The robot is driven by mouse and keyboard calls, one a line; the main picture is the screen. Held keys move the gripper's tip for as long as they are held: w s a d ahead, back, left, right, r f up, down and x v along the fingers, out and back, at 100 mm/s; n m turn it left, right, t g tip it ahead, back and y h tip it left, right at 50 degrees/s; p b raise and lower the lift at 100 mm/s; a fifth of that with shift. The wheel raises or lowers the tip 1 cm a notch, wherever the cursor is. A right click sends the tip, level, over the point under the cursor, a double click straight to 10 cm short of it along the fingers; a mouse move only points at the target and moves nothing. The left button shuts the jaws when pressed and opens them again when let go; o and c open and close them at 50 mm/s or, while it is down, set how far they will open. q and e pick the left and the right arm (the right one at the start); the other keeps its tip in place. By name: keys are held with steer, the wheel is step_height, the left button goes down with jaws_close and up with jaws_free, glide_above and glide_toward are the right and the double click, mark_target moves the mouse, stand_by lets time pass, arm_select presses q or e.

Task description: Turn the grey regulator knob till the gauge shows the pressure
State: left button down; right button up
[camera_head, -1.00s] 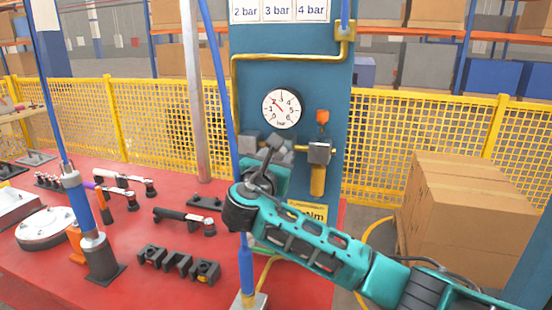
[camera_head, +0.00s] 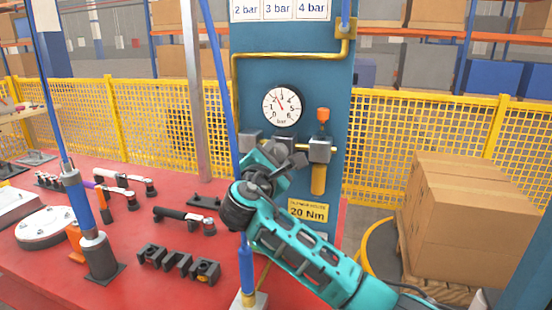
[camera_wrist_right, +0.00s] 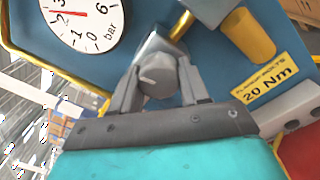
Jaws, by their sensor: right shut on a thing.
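The grey regulator knob (camera_wrist_right: 157,77), with a pale mark on its face, sits between the two fingers of my right gripper (camera_wrist_right: 158,84) in the right wrist view. The gripper is shut on it. In the head view my right gripper (camera_head: 289,159) is at the blue panel just below the gauge and covers most of the knob. The round white gauge (camera_head: 282,107) has a red needle pointing up and slightly left, between about 2 and 3. The right wrist view shows part of this gauge (camera_wrist_right: 82,22), turned sideways. My left gripper is not in view.
A valve with an orange top (camera_head: 323,115) and brass cylinder (camera_head: 318,180) is close right of my gripper. A yellow "20 Nm" label (camera_head: 308,212) is below. Plates reading 2, 3 and 4 bar (camera_head: 277,10) are above. Tools lie on the red table (camera_head: 130,235).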

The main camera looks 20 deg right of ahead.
steer(key=m, duration=0.2)
steer(key=m+b, duration=0.1)
steer(key=m, duration=0.1)
steer(key=m+b, duration=0.1)
steer(key=shift+f+m, duration=0.3)
steer(key=shift+m, duration=0.1)
steer(key=m+b, duration=0.3)
steer(key=m, duration=0.2)
steer(key=shift+a+r, duration=0.1)
steer(key=shift+r, duration=0.15)
steer(key=o, duration=1)
steer(key=shift+r, duration=0.1)
steer(key=shift+o, duration=0.2)
steer(key=v, duration=1.3)
steer(key=shift+b, duration=0.4)
steer(key=shift+a, duration=0.1)
